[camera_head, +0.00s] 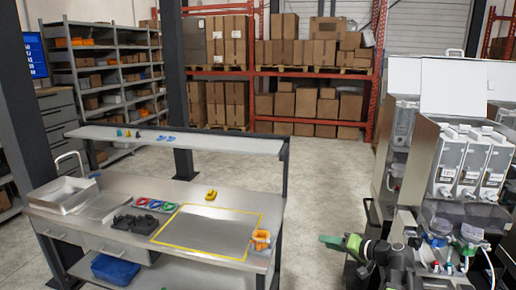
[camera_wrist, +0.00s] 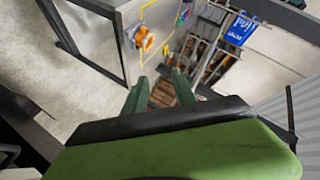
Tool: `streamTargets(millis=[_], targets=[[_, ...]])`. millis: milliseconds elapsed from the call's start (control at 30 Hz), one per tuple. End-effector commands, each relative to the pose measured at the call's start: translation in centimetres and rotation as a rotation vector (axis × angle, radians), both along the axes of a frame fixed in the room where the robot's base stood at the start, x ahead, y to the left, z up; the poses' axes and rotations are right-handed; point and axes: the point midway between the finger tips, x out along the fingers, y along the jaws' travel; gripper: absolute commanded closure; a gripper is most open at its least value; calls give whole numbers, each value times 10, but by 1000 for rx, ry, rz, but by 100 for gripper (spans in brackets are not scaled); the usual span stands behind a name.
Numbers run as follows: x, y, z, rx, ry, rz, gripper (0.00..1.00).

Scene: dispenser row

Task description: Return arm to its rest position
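My gripper (camera_head: 329,241) is at the lower right of the head view, with its green fingers pointing left toward the workbench. It is to the right of the bench and apart from it, over the floor. In the wrist view, the two green fingers of my gripper (camera_wrist: 161,88) stand apart with nothing visible between them. The green gripper body fills the bottom of that view.
A workbench (camera_head: 190,187) stands at left. An orange item (camera_head: 261,239) sits at its right edge, also showing in the wrist view (camera_wrist: 144,40). Dispensers (camera_head: 468,160) stand at right, close behind my arm. Floor (camera_head: 330,175) between is clear.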

Motion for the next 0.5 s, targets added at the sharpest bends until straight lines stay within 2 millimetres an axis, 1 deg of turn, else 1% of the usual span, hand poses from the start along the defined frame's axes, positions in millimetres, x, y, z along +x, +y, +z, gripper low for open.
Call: streamTargets(millis=[33,67,100,167,200,267,300,367,400,467,500], targets=[[0,45,-23,-41,42,77,67],[-2,69,-35,-69,69,120,67],[-6,97,-50,-108,108,175,67],[-15,136,-71,-171,163,249,67],[-22,158,-85,-215,201,295,67],[-36,187,-106,-287,259,356,67],[-46,203,-120,-340,298,392,67],[-63,222,-142,-432,366,441,67],[-76,229,-156,-502,416,464,67],[-91,227,-171,-600,491,472,67],[-99,218,-178,-657,540,460,67]])
